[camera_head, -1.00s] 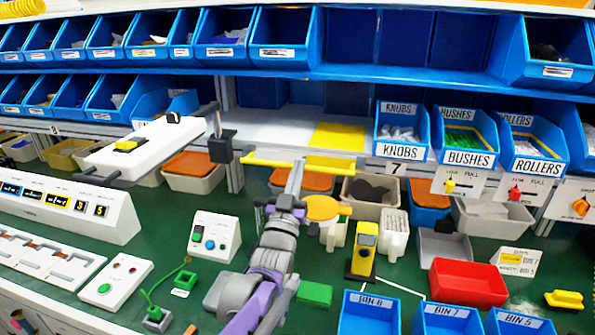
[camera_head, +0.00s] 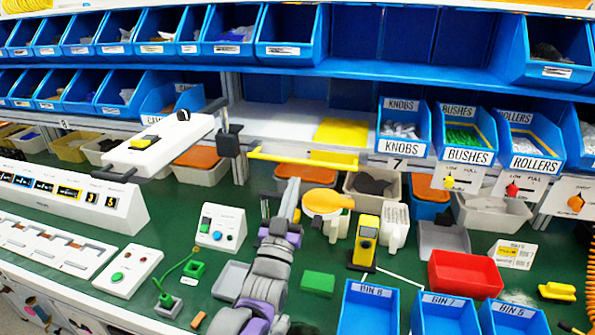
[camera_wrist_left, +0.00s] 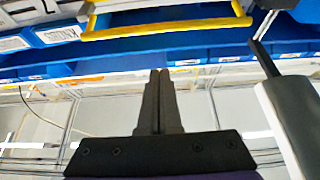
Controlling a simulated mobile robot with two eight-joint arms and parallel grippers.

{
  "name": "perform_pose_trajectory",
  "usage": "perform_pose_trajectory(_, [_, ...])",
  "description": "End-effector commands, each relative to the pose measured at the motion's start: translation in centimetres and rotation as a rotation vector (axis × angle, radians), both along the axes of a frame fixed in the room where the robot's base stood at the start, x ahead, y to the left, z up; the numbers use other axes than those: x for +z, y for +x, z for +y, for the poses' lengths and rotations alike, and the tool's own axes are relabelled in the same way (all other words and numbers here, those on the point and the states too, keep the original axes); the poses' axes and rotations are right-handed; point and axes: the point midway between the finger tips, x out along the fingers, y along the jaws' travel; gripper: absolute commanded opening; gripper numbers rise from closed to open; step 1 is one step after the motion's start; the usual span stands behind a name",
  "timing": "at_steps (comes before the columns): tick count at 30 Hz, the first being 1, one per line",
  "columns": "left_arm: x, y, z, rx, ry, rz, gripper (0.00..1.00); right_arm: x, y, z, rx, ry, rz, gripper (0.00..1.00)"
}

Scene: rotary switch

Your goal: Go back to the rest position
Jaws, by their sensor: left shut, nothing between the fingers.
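My left arm rises from the bottom centre of the head view. Its gripper (camera_head: 293,182) points away from me over the green bench, just below the yellow bar (camera_head: 303,158) in the picture. The wrist view shows its two dark fingers (camera_wrist_left: 159,72) closed together with nothing between them. To the right are rotary switches on white LOW/FULL panels: a yellow knob (camera_head: 449,182), a red knob (camera_head: 515,193) and an orange knob (camera_head: 575,203). The left gripper is apart from all of them. My right gripper is not in view.
Near the arm stand a yellow handheld device (camera_head: 366,236), a green block (camera_head: 318,283), a round orange-topped item (camera_head: 322,202) and a white button box (camera_head: 221,228). A red tray (camera_head: 465,272) and blue bins (camera_head: 369,308) lie to the right. A white arm-like unit (camera_head: 160,146) overhangs the left.

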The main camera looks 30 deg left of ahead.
Motion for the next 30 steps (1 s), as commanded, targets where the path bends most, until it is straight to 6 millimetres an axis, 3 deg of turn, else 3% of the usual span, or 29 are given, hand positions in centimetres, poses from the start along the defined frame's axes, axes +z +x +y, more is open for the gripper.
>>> perform_pose_trajectory(6, [-0.6,-0.9,-0.2,0.000,0.000,0.000,0.00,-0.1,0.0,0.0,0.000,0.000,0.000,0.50])
perform_pose_trajectory(22, [-0.6,-0.9,-0.4,-0.003,-0.003,0.013,0.00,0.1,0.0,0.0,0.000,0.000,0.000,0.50])
perform_pose_trajectory(26, [-1.7,-1.0,-1.4,-0.030,-0.029,0.136,0.00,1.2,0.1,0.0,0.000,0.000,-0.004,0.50])
perform_pose_trajectory(30, [-5.2,-2.3,-4.0,-0.084,-0.078,0.425,0.00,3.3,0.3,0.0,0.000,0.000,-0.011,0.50])
